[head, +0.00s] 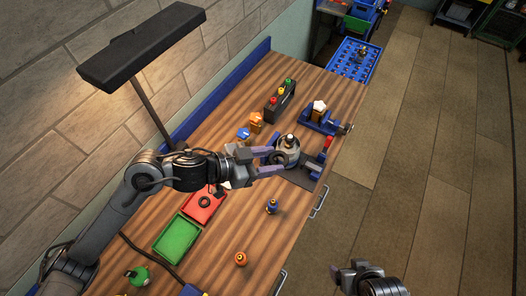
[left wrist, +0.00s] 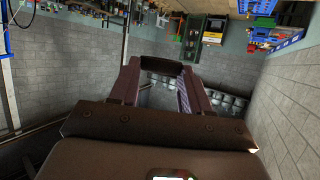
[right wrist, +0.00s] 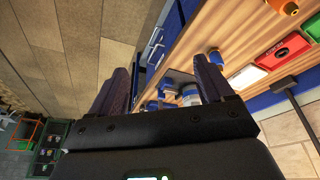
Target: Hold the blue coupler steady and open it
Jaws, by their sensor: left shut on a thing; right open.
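My left gripper (head: 283,158) reaches over the bench, its purple fingers shut on a round grey piece with a dark top (head: 289,142). In the left wrist view a dark band (left wrist: 162,66) spans the fingertips (left wrist: 160,78). The fingers hide part of the piece, so I cannot tell if it is the blue coupler. The right wrist view shows a white and blue cylinder (right wrist: 190,95) beyond my right gripper (right wrist: 160,85). That gripper is open and empty, off the bench's right side.
A blue fixture (head: 320,121) and a dark block with coloured buttons (head: 280,102) stand behind. A lamp (head: 140,45) overhangs the back left.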

